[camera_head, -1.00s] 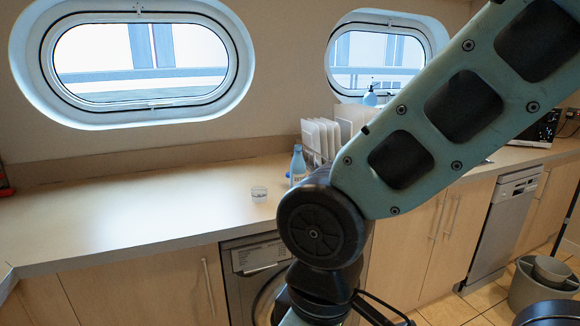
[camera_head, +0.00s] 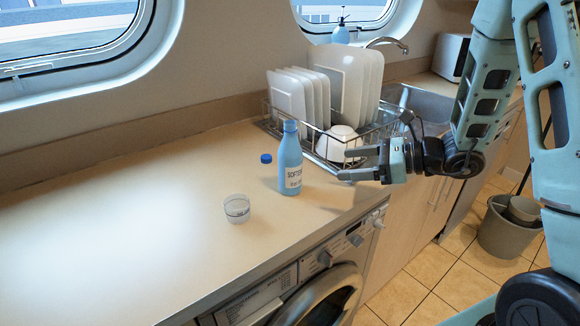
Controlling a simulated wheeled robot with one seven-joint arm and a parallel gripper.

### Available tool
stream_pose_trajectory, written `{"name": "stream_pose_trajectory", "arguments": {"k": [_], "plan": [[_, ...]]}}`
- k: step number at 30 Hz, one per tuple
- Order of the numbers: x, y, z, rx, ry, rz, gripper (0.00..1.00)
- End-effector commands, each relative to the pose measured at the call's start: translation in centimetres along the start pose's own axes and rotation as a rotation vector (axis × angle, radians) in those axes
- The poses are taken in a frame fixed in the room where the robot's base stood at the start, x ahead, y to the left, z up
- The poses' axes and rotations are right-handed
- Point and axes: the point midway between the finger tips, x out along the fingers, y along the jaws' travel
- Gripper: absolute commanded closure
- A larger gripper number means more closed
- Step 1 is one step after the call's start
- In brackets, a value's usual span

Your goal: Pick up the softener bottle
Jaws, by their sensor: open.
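The softener bottle (camera_head: 291,165) is light blue with a white label and stands upright on the wooden counter. Its top looks uncapped, and a dark blue cap (camera_head: 266,158) lies on the counter just to its left. My gripper (camera_head: 341,164) is to the right of the bottle, with its fingers pointing left towards it. The fingers are apart with nothing between them, and a gap separates them from the bottle. The bottle is not hidden by the gripper.
A small clear cup (camera_head: 237,209) stands left of the bottle. A wire dish rack (camera_head: 272,125) with white plates (camera_head: 345,80) and a white bowl (camera_head: 338,143) is behind. A washing machine (camera_head: 320,262) sits under the counter's front edge. The counter's left side is clear.

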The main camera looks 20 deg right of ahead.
Motion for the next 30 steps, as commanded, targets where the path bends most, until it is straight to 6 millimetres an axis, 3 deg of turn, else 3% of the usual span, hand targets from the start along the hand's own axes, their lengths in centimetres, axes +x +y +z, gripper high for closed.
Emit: {"name": "stream_pose_trajectory", "arguments": {"k": [15, 25, 30], "plan": [[9.8, 0.0, 0.2, 0.000, 0.000, 0.000, 0.25], [12.6, -0.1, 0.5, 0.000, 0.000, 0.000, 0.25], [15.1, -0.1, 1.1, -0.001, 0.001, 0.002, 0.25]]}}
